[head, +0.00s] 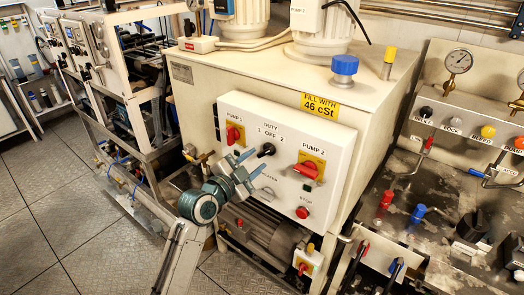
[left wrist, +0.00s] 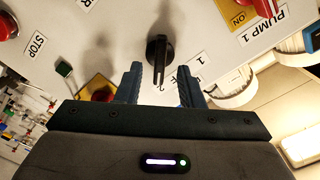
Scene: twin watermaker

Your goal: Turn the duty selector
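The duty selector (head: 266,150) is a black knob on the white front panel (head: 245,115), below the lettering DUTY, 1 OFF 2. It also shows in the left wrist view (left wrist: 158,52), upside down, its dark handle pointing down the picture toward my gripper. My left gripper (head: 257,161) is in front of the panel, just lower left of the knob. In the left wrist view its two fingers (left wrist: 162,78) are open, one on each side of the handle's lower end, with gaps and no visible contact. My right gripper is in neither view.
The red PUMP 1 switch (head: 233,134) is left of the knob and the red PUMP 2 switch (head: 308,170) is right of it, both on yellow plates. A red stop button (head: 303,212) is lower right. A motor (head: 255,230) is below the panel.

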